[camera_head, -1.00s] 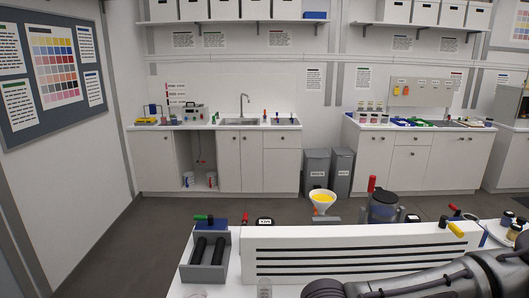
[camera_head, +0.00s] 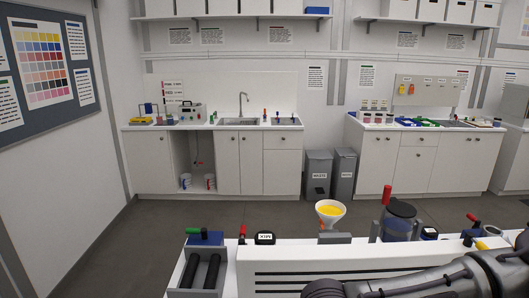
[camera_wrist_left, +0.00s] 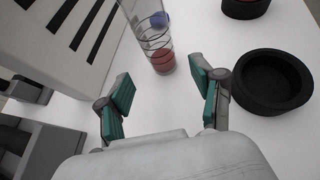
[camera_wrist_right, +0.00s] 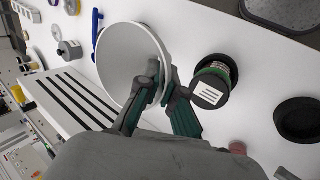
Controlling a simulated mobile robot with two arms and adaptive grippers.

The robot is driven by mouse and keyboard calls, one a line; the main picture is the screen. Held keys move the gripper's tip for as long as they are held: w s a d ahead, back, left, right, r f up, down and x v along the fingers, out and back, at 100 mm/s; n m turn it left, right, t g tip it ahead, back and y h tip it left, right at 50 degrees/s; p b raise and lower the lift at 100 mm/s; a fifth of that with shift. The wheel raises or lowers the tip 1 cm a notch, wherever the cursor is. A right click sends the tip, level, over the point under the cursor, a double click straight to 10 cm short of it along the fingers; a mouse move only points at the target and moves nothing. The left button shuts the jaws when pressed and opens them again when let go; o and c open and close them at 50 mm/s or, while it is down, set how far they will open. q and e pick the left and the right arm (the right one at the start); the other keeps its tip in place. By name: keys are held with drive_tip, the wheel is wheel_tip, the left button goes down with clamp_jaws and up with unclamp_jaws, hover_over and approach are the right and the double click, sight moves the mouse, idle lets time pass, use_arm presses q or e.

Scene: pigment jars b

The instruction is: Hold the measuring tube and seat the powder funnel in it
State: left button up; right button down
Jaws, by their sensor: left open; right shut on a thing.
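The white powder funnel (camera_wrist_right: 122,62) shows in the right wrist view as a wide pale cone. The head view shows neither gripper's fingers nor the tube.
A black round dish (camera_wrist_left: 270,80) stands right of the tube. A labelled jar (camera_wrist_right: 212,82) stands close beside the right gripper. A slotted white panel (camera_head: 350,262) runs along the table. A white bowl with yellow contents (camera_head: 330,212) stands behind it.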

use_arm(q)
drive_tip(key=b+x, duration=0.3)
drive_tip(key=x, duration=0.1)
drive_tip(key=shift+d+f, duration=0.1)
drive_tip(key=shift+f, duration=0.1)
drive_tip(key=shift+w+d+f+p, duration=0.1)
drive_tip(key=shift+w+d+p, duration=0.05)
drive_tip(key=shift+d+p, duration=0.25)
drive_tip(key=shift+w+d+f+p, duration=0.1)
drive_tip(key=shift+w+d+p, duration=0.15)
drive_tip(key=shift+d, duration=0.2)
drive_tip(key=shift+x, duration=0.8)
drive_tip(key=shift+s+f, duration=0.1)
drive_tip(key=c, duration=0.8)
